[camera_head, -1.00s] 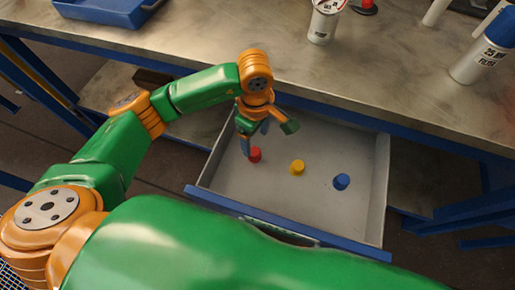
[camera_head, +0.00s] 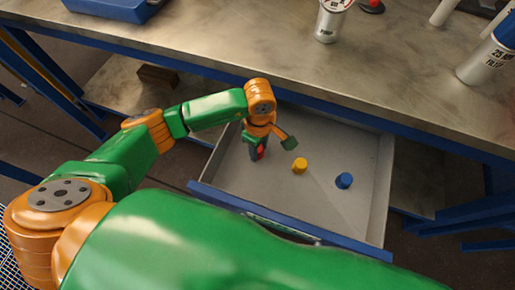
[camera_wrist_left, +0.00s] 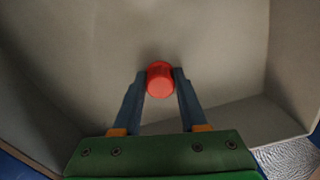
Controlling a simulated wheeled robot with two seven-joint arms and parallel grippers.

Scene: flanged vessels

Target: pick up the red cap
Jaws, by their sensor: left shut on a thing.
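The red cap (camera_wrist_left: 160,79) is between the two blue-grey fingers of my left gripper (camera_wrist_left: 160,80) in the left wrist view, with a finger against each side. In the head view the red cap (camera_head: 261,153) is mostly hidden by the fingers of my left gripper (camera_head: 258,153), at the left part of the open drawer (camera_head: 215,190). I cannot tell whether the cap still touches the drawer floor. My right gripper does not show.
A yellow cap (camera_head: 300,165) and a blue cap (camera_head: 344,180) stand in the drawer to the right. The workbench top (camera_head: 220,50) is above and behind the drawer. It holds a blue tray (camera_head: 112,8) and a white-and-grey canister (camera_head: 329,22).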

